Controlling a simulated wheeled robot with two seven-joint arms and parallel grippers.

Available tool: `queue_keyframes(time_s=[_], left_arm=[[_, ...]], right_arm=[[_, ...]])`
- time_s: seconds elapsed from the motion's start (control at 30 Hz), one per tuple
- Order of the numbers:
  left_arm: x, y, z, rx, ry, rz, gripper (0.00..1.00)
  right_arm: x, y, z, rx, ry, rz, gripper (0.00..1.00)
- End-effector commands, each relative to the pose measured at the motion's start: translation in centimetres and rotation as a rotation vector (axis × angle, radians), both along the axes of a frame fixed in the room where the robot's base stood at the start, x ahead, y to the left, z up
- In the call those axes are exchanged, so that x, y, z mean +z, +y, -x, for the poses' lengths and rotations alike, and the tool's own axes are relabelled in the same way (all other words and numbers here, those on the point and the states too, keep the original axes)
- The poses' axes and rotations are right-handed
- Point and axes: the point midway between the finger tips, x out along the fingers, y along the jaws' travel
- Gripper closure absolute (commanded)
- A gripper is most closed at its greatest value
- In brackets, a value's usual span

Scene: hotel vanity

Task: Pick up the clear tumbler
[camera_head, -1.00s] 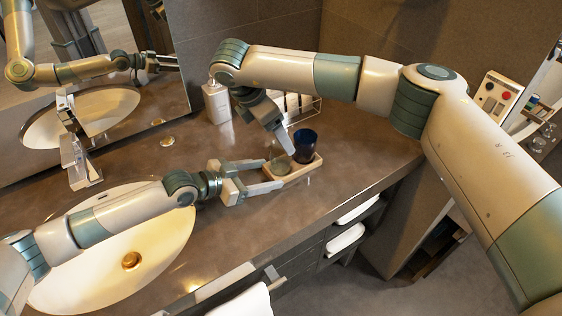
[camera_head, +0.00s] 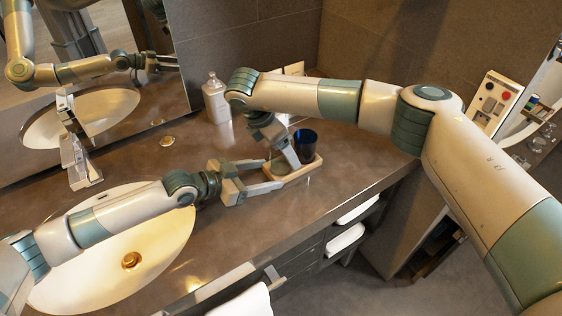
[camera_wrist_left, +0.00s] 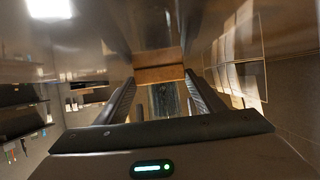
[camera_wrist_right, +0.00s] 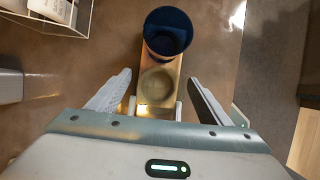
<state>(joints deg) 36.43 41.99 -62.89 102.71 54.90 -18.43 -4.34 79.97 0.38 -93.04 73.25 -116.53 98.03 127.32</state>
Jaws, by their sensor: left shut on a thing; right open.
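The wooden tray (camera_head: 304,171) is on the counter, with a dark blue cup (camera_head: 306,142) at its far end. The clear tumbler (camera_wrist_right: 157,86) stands at the near end, below the blue cup in the right wrist view; in the head view it is partly hidden by my right gripper. My left gripper (camera_head: 275,175) is shut across the tray's near end, which shows between its fingers in the left wrist view (camera_wrist_left: 160,72). My right gripper (camera_wrist_right: 158,88) is open, pointing down over the tumbler, with its fingers apart on either side. I cannot tell whether they touch it.
A wire rack (camera_wrist_right: 58,18) is close to my right gripper. The sink (camera_head: 125,255) and faucet (camera_head: 78,160) are to the left. The counter's front edge lies in front of the tray.

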Motion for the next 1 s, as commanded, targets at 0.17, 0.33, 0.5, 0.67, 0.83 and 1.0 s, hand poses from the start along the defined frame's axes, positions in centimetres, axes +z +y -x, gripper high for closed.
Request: queue_keyframes(time_s=[0.17, 0.33, 0.5, 0.67, 0.83, 1.0], left_arm=[[0.0, 0.0, 0.0, 0.000, 0.001, -0.001, 0.63], [0.0, 0.0, 0.0, 0.000, 0.000, 0.000, 0.63], [0.0, 0.0, 0.0, 0.000, 0.001, -0.001, 0.63], [0.0, 0.0, 0.0, 0.000, 0.000, 0.000, 0.63], [0.0, 0.0, 0.0, 0.000, 0.000, 0.000, 0.63], [0.0, 0.0, 0.0, 0.000, 0.000, 0.000, 0.63]], right_arm=[[-2.3, -0.5, -0.3, -0.003, 0.001, 0.001, 0.28], [-3.2, -0.8, -0.5, -0.001, 0.000, 0.000, 0.28], [-3.2, -0.8, -0.6, -0.001, 0.000, 0.000, 0.28], [-3.2, -0.8, -0.6, -0.001, 0.000, 0.000, 0.28], [-3.2, -0.8, -0.6, -0.001, 0.000, 0.000, 0.37], [-3.2, -0.8, -0.6, -0.001, 0.000, 0.000, 0.76]])
